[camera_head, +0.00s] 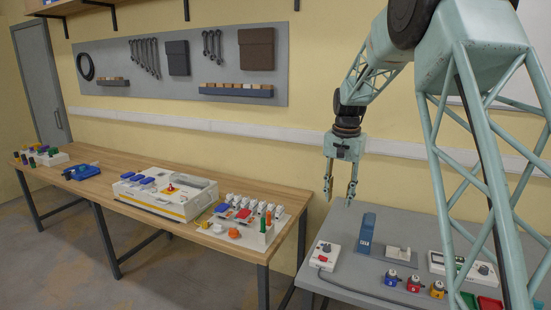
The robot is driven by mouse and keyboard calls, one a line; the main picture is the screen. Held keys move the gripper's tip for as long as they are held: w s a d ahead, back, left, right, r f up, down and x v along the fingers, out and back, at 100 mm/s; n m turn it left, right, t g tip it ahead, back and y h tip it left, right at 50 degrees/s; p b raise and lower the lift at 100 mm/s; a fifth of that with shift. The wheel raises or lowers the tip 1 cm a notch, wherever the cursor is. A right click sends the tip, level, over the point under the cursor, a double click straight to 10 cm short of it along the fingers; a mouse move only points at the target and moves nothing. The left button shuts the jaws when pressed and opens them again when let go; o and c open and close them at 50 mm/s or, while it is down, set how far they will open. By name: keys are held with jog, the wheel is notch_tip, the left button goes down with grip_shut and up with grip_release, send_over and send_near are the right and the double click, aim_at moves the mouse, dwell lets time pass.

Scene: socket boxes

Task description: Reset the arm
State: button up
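My arm comes in from the upper right of the head view, and my gripper (339,182) hangs from it, pointing down. Its two thin fingers are spread apart, with nothing seen between them. It is in the air in front of the yellow wall, near the gap between the wooden workbench (130,168) and the grey table (408,225). It touches nothing that I can see.
The wooden workbench holds a white box (165,193) with blue parts, a blue tool (82,172) and a tray of small parts (240,226). The grey table holds a white device (325,255), a blue block (367,233), a meter (462,268) and coloured parts (413,284).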

jog(key=s+r+n+b, duration=0.1)
jog(key=s+r, duration=0.4)
jog(key=s, duration=0.5)
jog(key=s+r+n+t, duration=0.1)
jog(key=s+r, duration=0.5)
jog(key=s, duration=0.3)
jog(key=s+r+n+b, duration=0.1)
jog(key=s+r, duration=0.4)
jog(key=s, duration=0.5)
jog(key=s+f+n+t, duration=0.1)
jog(key=s+f, duration=0.1)
jog(key=s, duration=1.4)
jog(key=s+a+f+n+t+b, duration=0.1)
jog(key=s+f+n, duration=0.1)
jog(key=s, duration=1.4)
jog(key=shift+f, duration=0.55)
jog(key=shift+a, duration=0.1)
jog(key=shift+f+b, duration=0.1)
jog(key=shift+b, duration=0.25)
notch_tip(320, 180, down, 13)
jog(key=b, duration=1.3)
